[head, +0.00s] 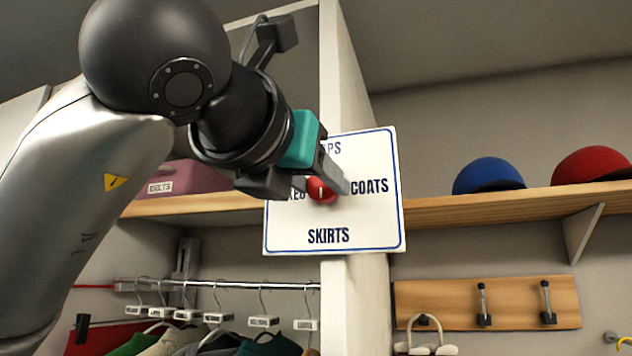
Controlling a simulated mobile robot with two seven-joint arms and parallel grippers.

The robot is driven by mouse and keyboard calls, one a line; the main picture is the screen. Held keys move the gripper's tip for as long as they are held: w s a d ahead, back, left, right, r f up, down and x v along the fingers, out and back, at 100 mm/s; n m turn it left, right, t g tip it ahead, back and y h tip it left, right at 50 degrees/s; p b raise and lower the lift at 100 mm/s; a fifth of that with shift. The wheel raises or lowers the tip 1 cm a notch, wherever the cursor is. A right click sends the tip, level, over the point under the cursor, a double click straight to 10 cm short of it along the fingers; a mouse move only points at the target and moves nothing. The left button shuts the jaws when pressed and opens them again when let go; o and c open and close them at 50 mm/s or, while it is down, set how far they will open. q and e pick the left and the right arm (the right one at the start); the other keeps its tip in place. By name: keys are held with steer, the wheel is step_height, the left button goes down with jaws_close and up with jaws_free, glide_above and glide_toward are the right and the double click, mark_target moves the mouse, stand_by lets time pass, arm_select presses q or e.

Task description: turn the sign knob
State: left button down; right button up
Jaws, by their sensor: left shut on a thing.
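The white sign (360,226) with a blue border is fixed to the front of a white upright post. Its words "COATS" and "SKIRTS" show at the right and bottom; the words at the top and left are partly hidden by my gripper. The red knob (322,190) sits at the middle of the sign, with a small white mark on it. My left gripper (325,187) comes in from the upper left and is shut on the red knob, one finger on each side. My right gripper is not in view.
A wooden shelf (440,210) holds a blue cap (488,176) and a red cap (592,164) at right, and a pink box (190,178) at left. Tagged hangers with clothes hang on a rail (240,284) below. A wooden hook board (525,298) is at lower right.

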arm_select(q)
steer(key=shift+m, duration=0.3)
steer(key=m+b, duration=0.1)
steer(key=m, duration=0.1)
steer(key=shift+m, duration=0.3)
steer(key=m, duration=0.4)
steer(key=shift+r+m, duration=0.1)
steer(key=shift+m, duration=0.2)
steer(key=m+y, duration=0.1)
steer(key=m, duration=0.8)
steer(key=shift+m, duration=0.3)
steer(key=shift+c, duration=1.8)
jaws_free()
steer(key=shift+d, duration=0.1)
steer(key=shift+s, duration=0.1)
